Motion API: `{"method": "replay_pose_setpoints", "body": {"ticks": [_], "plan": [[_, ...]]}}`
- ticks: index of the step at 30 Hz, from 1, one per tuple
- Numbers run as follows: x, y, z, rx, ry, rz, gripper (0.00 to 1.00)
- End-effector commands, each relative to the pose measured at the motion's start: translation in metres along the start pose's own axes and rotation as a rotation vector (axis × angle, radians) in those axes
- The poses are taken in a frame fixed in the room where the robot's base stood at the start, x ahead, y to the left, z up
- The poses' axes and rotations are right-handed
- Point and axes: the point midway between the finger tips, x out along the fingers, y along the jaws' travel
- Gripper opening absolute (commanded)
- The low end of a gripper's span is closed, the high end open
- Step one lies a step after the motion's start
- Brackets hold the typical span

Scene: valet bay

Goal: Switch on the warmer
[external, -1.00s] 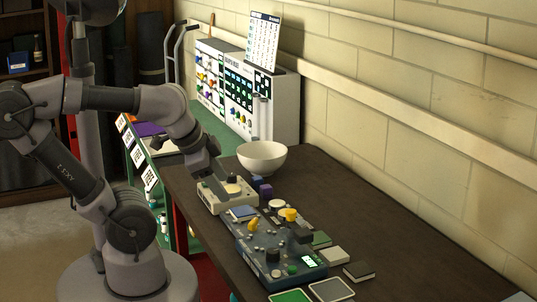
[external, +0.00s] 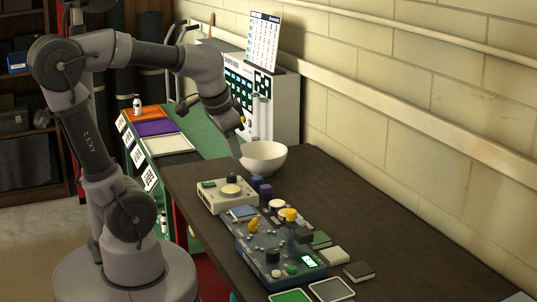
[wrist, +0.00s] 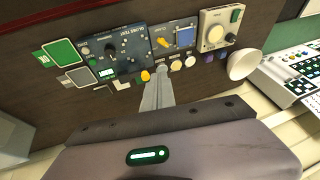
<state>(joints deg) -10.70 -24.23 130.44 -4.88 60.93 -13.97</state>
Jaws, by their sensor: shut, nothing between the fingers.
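A cream box with a round pale plate and a green switch, which looks like the warmer (external: 226,204), stands at the left end of the dark bench. It also shows in the wrist view (wrist: 204,44), at the upper right. Its green switch (external: 208,184) is uncovered; it also shows in the wrist view (wrist: 235,15). I cannot tell its on or off position. My gripper (external: 240,154) is shut and empty. It is above the bench, behind the warmer and beside the white bowl, apart from the warmer. Its fingers show in the wrist view (wrist: 158,92).
A white bowl (external: 262,160) stands behind the warmer. Small blue and purple blocks (external: 264,189) are at its right side. A dark blue test panel (external: 262,262) with knobs and a lit green display is in front. The right part of the bench (external: 400,215) is clear.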

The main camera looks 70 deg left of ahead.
Motion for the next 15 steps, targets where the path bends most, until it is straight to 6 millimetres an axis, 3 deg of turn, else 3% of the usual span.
{"method": "replay_pose_setpoints", "body": {"ticks": [1,3,7,10,12,15], "plan": [[-0.007,-0.029,-0.027,-0.135,-0.064,-0.013,0.00],[0.004,-0.070,-0.055,-0.346,-0.145,-0.034,0.00],[0.043,-0.158,-0.082,-0.735,-0.289,-0.081,0.00],[0.082,-0.222,-0.076,-1.011,-0.386,-0.121,0.00],[0.107,-0.259,-0.062,-1.173,-0.442,-0.147,0.00],[0.137,-0.294,-0.039,-1.341,-0.500,-0.176,0.00]]}}
